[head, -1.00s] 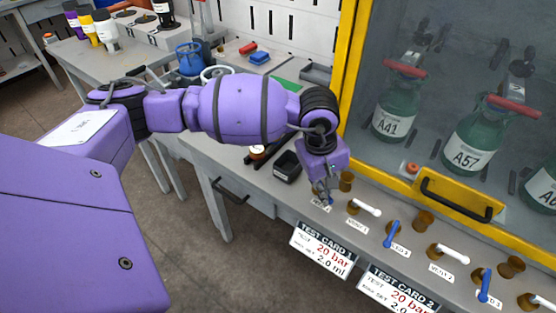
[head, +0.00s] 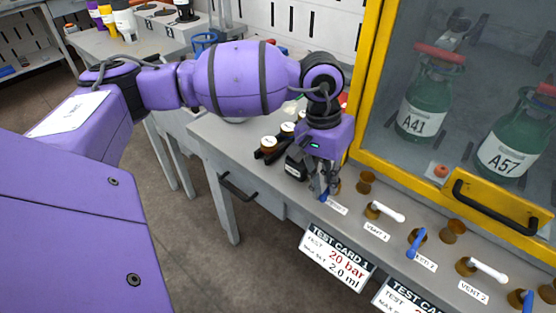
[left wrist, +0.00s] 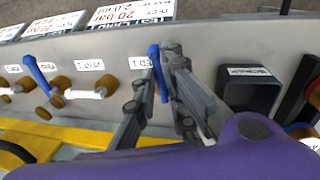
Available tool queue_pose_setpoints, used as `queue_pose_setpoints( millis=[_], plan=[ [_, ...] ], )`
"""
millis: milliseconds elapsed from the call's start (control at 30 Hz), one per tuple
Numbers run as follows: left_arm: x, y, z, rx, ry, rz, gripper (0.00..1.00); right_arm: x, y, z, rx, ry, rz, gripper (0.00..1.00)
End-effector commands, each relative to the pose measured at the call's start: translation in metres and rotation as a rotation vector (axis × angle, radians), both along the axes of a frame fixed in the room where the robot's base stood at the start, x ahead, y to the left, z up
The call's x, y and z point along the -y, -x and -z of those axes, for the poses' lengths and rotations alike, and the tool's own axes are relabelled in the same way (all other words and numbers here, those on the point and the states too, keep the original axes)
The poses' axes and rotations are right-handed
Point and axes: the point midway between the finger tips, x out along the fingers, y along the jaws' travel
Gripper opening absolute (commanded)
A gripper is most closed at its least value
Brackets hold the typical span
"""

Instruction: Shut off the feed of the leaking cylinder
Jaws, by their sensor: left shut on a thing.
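My left gripper (head: 327,190) is at the leftmost valve of the bench front. In the left wrist view its fingers (left wrist: 157,75) are shut on a blue lever (left wrist: 154,58), beside a small label. Another blue lever (head: 417,241) and white vent levers, one labelled VENT 1 (head: 386,212), stand further right. Green cylinders A41 (head: 422,110) and A57 (head: 505,150) stand behind the cabinet glass. I cannot tell from these frames which cylinder leaks. My right gripper is out of view.
The yellow-framed cabinet has a black handle (head: 497,205) just behind the valves. A black box (head: 295,166) stands left of the gripper, near small capped jars (head: 268,143). Test card 1 (head: 336,259) hangs on the bench front. Brass knobs (head: 366,182) stand close to the valves.

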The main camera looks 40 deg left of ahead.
Motion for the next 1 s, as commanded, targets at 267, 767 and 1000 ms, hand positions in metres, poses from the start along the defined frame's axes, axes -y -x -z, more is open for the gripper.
queue_pose_setpoints(
  millis=[267, 767, 1000],
  plan=[
    [0.0018, -0.0026, -0.0042, 0.011, 0.012, 0.109, 0.0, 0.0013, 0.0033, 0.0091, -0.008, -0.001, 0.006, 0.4],
    [0.0021, -0.0022, -0.0055, 0.012, 0.014, 0.137, 0.0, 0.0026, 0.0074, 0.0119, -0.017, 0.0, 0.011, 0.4],
    [0.001, -0.0021, -0.0049, 0.01, 0.011, 0.135, 0.25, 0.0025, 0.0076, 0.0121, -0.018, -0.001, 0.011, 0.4]
  ],
)
